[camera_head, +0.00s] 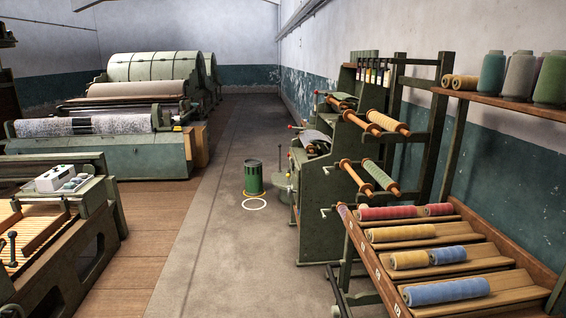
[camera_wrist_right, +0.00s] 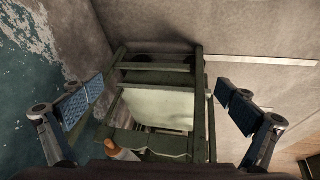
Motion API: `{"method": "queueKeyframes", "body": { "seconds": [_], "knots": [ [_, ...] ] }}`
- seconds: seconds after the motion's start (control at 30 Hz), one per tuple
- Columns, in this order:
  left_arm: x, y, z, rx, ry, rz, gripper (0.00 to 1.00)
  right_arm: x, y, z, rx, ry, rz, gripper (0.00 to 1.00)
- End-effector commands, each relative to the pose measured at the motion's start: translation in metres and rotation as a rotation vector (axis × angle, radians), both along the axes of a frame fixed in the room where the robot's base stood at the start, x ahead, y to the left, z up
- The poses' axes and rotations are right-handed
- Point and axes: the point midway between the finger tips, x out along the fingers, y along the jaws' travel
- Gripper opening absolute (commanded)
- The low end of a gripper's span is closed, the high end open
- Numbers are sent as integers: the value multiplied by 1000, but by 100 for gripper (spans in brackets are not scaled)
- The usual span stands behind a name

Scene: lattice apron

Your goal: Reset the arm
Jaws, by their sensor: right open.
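My right gripper (camera_wrist_right: 155,100) shows in the right wrist view. Its two blue-padded fingers are wide apart, with nothing held between them. Behind and below the fingers is a dark green frame (camera_wrist_right: 205,110) with a pale panel (camera_wrist_right: 160,106) in it. An orange and white rounded thing (camera_wrist_right: 125,148) sits at the bottom of that view, partly cut off by my gripper's body. Neither arm nor gripper shows in the head view, and my left gripper is in no view.
A sloped rack with yarn bobbins (camera_head: 448,291) stands at the front right, beside a green machine with spools (camera_head: 313,210). A green can (camera_head: 253,178) stands on the floor near a white ring (camera_head: 254,204). Large machines (camera_head: 95,155) line the left. The grey aisle (camera_head: 215,240) is largely clear.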

Motion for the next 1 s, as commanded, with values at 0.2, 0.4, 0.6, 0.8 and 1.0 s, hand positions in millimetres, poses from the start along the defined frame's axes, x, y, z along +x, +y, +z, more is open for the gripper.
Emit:
{"method": "queueKeyframes", "body": {
  "seconds": [0.2, 0.4, 0.6, 0.8, 1.0],
  "knots": [
    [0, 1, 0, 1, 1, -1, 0, -113, 101, -83, 58, 182, 100, 100],
    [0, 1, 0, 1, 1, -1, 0, -194, 178, -117, 105, 294, 207, 100],
    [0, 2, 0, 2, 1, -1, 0, -228, 210, -125, 127, 336, 260, 100],
    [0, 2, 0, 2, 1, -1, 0, -229, 211, -126, 128, 337, 262, 100],
    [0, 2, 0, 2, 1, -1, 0, -229, 211, -126, 128, 337, 262, 100]
  ]
}}
